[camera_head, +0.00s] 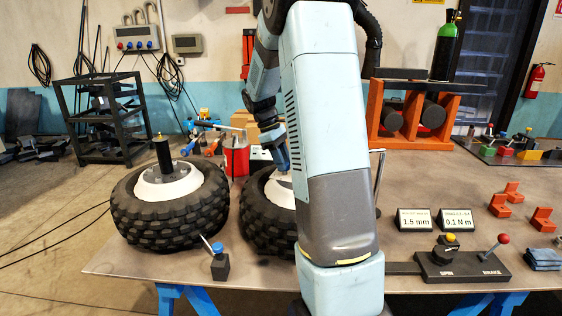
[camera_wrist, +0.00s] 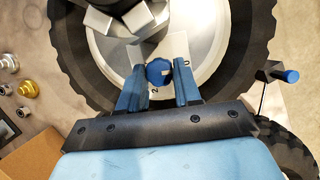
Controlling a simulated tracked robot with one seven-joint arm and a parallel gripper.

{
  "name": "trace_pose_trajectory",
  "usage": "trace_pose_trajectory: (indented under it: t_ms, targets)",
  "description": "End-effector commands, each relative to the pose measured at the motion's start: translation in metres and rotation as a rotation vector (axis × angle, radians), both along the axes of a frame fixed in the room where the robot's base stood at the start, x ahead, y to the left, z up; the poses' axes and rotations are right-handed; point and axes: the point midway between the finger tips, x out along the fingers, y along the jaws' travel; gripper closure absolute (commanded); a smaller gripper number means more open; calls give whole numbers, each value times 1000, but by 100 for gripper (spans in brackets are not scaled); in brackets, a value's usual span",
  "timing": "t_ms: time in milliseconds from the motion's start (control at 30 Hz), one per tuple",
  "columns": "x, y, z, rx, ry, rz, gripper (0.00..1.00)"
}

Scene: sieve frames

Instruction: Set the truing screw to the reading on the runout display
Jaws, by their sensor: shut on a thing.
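A blue knob, which appears to be the truing screw (camera_wrist: 158,72), sits on a pale numbered plate at the wheel hub in the wrist view. My gripper (camera_wrist: 159,88) has its two blue fingers closed on the knob's sides. A "2" and a "0" show on the plate; the exact setting cannot be read. In the head view my gripper (camera_head: 283,167) is at the white hub of the right wheel (camera_head: 262,215), partly hidden by my arm. The left dark display (camera_head: 414,220) reads 1.5 mm; its small label is blurred. The display beside it (camera_head: 458,220) reads 0.1 N m.
A spin and brake lever box (camera_head: 462,265) and orange blocks (camera_head: 498,206) are at right. A small lever block (camera_head: 220,265) is at the front edge. Brass and steel fittings (camera_wrist: 24,88) lie left of the wheel.

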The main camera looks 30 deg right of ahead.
Motion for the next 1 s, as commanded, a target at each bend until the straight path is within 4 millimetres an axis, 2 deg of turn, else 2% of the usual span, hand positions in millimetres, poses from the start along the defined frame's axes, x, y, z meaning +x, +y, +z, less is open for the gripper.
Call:
trace_pose_trajectory:
  t_ms: [1000]
  targets:
    - [2,-8,1,0,-5,-836,97]
